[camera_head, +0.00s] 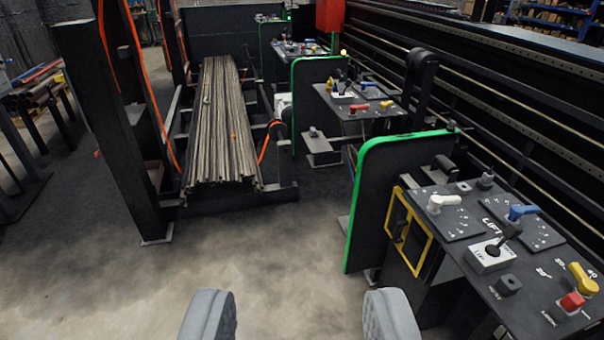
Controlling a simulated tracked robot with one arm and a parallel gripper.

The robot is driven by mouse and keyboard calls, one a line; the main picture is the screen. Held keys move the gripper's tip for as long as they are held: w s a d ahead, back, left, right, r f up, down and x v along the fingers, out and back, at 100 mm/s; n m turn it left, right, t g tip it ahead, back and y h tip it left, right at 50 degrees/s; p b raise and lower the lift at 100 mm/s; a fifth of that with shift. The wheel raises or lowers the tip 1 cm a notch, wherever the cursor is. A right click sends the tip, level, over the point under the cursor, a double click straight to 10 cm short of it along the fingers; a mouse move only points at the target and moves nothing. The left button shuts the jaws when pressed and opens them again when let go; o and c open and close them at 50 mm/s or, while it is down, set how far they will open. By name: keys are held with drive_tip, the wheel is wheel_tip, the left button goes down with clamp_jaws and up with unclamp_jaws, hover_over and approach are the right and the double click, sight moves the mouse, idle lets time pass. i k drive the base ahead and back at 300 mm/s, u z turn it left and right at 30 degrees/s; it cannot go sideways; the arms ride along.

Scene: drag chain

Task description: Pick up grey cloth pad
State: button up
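My gripper (300,318) shows at the bottom edge of the view. Its two grey rounded fingers stand wide apart with only bare floor between them, so it is open and empty. I cannot make out a grey cloth pad anywhere in this view.
A control panel (468,255) with levers and coloured handles stands close on the right, beside a dark green-edged plate (392,190). A dark post (105,120) stands on the left. A bundle of long rods (222,130) lies on a rack behind. The concrete floor (240,250) ahead is clear.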

sight(312, 132)
drive_tip(key=u, duration=0.35)
drive_tip(key=i, duration=1.25)
drive_tip(key=u, duration=0.45)
drive_tip(key=i, duration=2.6)
drive_tip(key=z, duration=1.05)
drive_tip(key=i, duration=1.4)
drive_tip(key=z, duration=0.55)
